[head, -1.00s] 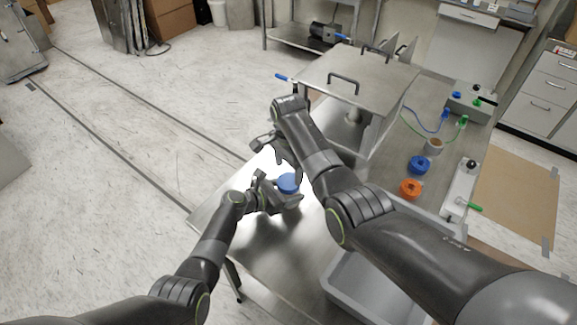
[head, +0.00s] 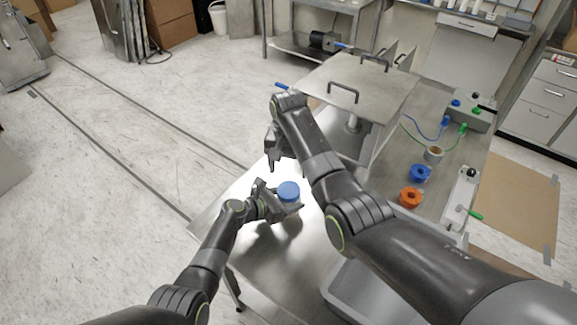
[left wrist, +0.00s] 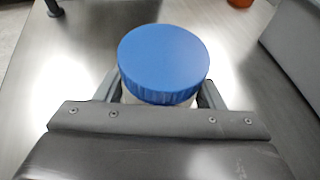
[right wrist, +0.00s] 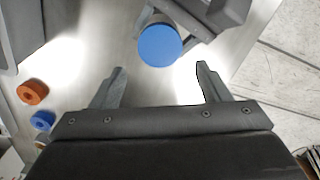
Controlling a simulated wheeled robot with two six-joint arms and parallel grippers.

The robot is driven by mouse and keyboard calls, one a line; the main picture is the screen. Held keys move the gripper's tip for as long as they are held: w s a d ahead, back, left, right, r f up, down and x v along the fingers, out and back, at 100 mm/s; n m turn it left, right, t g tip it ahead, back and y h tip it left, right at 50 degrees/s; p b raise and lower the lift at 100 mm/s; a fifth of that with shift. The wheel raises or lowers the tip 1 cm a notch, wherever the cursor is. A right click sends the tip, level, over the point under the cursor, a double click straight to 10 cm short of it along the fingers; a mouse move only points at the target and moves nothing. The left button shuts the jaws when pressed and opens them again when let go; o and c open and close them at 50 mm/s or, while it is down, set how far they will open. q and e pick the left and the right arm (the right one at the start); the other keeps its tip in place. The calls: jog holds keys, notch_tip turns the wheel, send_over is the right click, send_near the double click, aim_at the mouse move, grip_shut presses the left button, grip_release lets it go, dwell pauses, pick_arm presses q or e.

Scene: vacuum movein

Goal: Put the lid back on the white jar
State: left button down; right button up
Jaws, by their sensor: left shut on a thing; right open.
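The white jar (left wrist: 160,103) is almost hidden; only a thin pale strip of it shows under the blue lid in the left wrist view. The blue lid (head: 288,190) sits on top of the jar and looks level; it also shows in the left wrist view (left wrist: 163,58) and the right wrist view (right wrist: 160,46). Whether it is screwed tight I cannot tell. My left gripper (head: 284,206) is shut on the jar, a finger on each side below the lid. My right gripper (head: 275,160) is open and empty, apart from the lid, above and beyond it in the head view.
A steel box with handles (head: 355,85) stands on the bench behind. A blue ring (head: 420,173), an orange ring (head: 411,197) and a small cup (head: 433,153) are at the right. A grey tray (head: 350,285) lies at the front. The steel table around the jar is clear.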

aim_at(288, 189)
jog(key=shift+f, duration=4)
jog(key=shift+c, duration=0.3)
jog(key=c, duration=0.8)
jog(key=o, duration=1.2)
jog(key=shift+r, duration=0.1)
